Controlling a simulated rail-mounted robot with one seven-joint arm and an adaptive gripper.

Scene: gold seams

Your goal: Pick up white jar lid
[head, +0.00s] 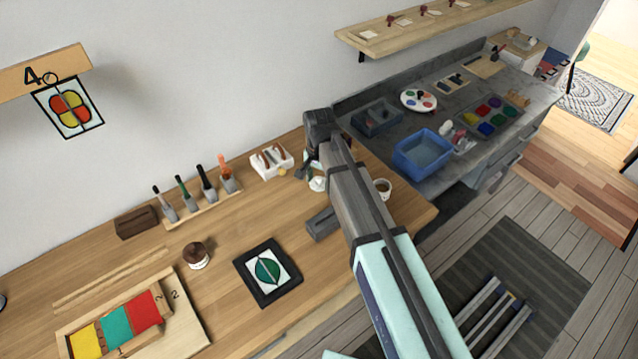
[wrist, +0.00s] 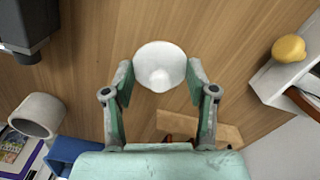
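The white jar lid (wrist: 160,62) is round with a small knob in its middle. In the wrist view it lies over the wooden worktop between the tips of my gripper (wrist: 160,82). The two green fingers are apart, one on each side of the lid. The gaps at its edges are very small, and I cannot tell whether the fingers touch it. In the head view the white lid (head: 317,184) shows just below my gripper (head: 313,168), partly hidden by my arm.
A white box with tools (head: 272,161) and a yellow lemon-like thing (wrist: 288,48) stand close by. A cup (head: 382,188) and a grey block (head: 322,224) are near my arm. A brown-topped jar (head: 197,256) and a black-framed picture (head: 268,272) lie left, with bare wood between.

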